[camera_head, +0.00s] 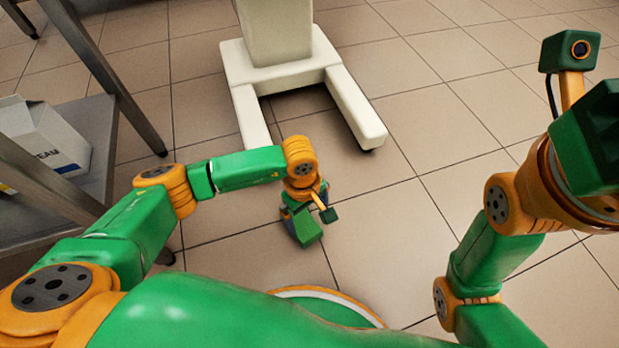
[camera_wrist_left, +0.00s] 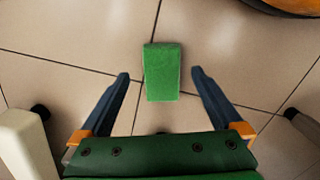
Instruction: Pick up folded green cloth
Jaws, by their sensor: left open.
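The folded green cloth (camera_wrist_left: 161,78) is a small bright green block lying on the tiled floor in the left wrist view. It shows between the two dark blue fingers of my left gripper (camera_wrist_left: 160,74), with a gap on each side. The fingers are open and not touching it; how high they are above it is hard to tell. In the head view my left gripper (camera_head: 303,217) points down at the floor in the middle. I cannot tell the cloth from the green gripper parts there. My right gripper (camera_head: 598,135) is cut off by the right edge, its fingers out of sight.
A cream-coloured stand (camera_head: 350,108) with two floor legs is just beyond my left gripper. A metal shelf frame (camera_head: 105,60) with a white box (camera_head: 42,138) stands at the left. The tiled floor to the right of centre is clear.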

